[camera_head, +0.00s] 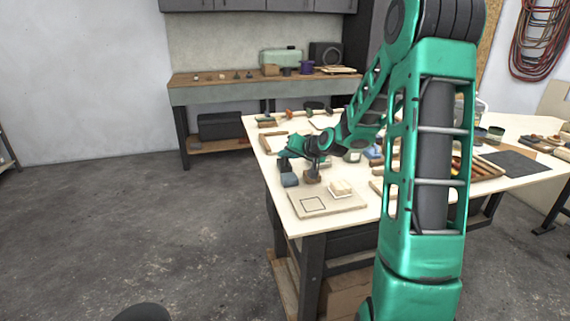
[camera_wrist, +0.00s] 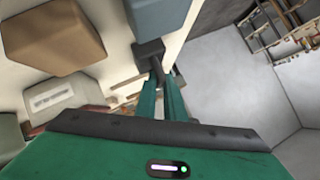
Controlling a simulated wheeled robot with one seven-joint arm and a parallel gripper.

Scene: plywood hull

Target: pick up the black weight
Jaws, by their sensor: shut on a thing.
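The black weight (camera_wrist: 148,49) is a small dark block at the tips of my gripper (camera_wrist: 157,68) in the wrist view. The two green fingers are closed together on it. In the head view my gripper (camera_head: 284,162) is at the left edge of the pale table (camera_head: 300,209), and I cannot make out the weight there. A blue-grey block (camera_wrist: 160,14) is just beyond the weight in the wrist view; it also shows in the head view (camera_head: 290,180). Whether the weight touches the table or the blue-grey block is unclear.
A brown block (camera_wrist: 50,36) stands close by, also seen in the head view (camera_head: 312,177). A board with a square outline (camera_head: 328,203) and a pale stacked piece (camera_head: 341,188) lies at the near corner. Several items and wooden trays crowd the table farther right. Open floor lies left.

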